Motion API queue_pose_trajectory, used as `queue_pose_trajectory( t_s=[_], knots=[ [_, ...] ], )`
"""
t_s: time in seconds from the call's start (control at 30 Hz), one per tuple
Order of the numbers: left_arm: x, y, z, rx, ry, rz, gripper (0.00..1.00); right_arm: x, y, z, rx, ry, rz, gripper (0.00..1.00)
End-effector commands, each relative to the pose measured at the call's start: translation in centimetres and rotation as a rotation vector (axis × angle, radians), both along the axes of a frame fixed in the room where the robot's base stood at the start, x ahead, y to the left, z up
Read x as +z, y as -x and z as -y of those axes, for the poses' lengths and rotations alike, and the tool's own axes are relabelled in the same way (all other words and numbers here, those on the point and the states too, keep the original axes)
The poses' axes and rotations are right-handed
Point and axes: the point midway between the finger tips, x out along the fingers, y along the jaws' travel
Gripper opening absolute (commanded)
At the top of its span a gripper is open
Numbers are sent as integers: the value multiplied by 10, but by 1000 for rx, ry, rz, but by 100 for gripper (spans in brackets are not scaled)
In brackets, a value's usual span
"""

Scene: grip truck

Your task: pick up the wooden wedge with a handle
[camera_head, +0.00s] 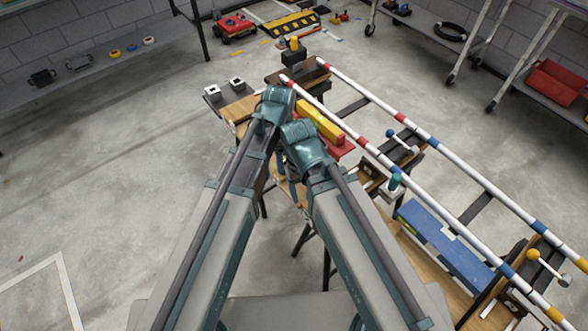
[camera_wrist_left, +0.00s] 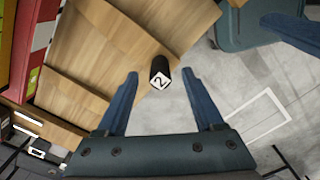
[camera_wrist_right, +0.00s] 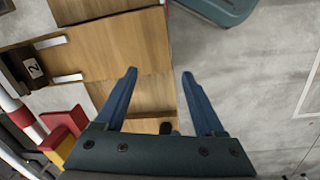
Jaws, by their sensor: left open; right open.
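In the left wrist view, stepped pale-brown wood (camera_wrist_left: 110,55) has a black round handle (camera_wrist_left: 160,70), its white end marked 2, at its edge. This looks like the wooden wedge, though I cannot tell its outline from the wood around it. My left gripper (camera_wrist_left: 160,74) is open, with the handle between its fingertips in the picture; I see no contact. In the right wrist view, my right gripper (camera_wrist_right: 160,74) is open and empty over wooden surfaces (camera_wrist_right: 110,50). A small dark end (camera_wrist_right: 165,128) shows low between its fingers.
A red and white striped rail (camera_head: 370,150), a yellow block (camera_head: 320,121) and a blue panel (camera_head: 445,243) lie along the right side. Open concrete floor (camera_head: 110,170) lies left.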

Motion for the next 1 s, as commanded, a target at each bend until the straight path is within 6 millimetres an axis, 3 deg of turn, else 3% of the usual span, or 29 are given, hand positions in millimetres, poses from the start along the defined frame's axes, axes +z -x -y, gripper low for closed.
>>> queue_pose_trajectory(
  t_s=[0.03,0.13,0.47,0.83,1.0],
  knots=[
    [-14,1,0,0,0,0,69,-14,0,0,0,0,0,71],
    [-24,0,0,0,0,0,69,-24,0,0,0,0,0,71],
    [-25,0,0,0,0,0,68,-24,0,0,0,0,0,71],
    [-25,0,0,0,0,0,1,-24,0,0,0,0,0,71],
    [-25,0,0,0,0,0,0,-25,0,0,0,0,0,71]
  ],
)
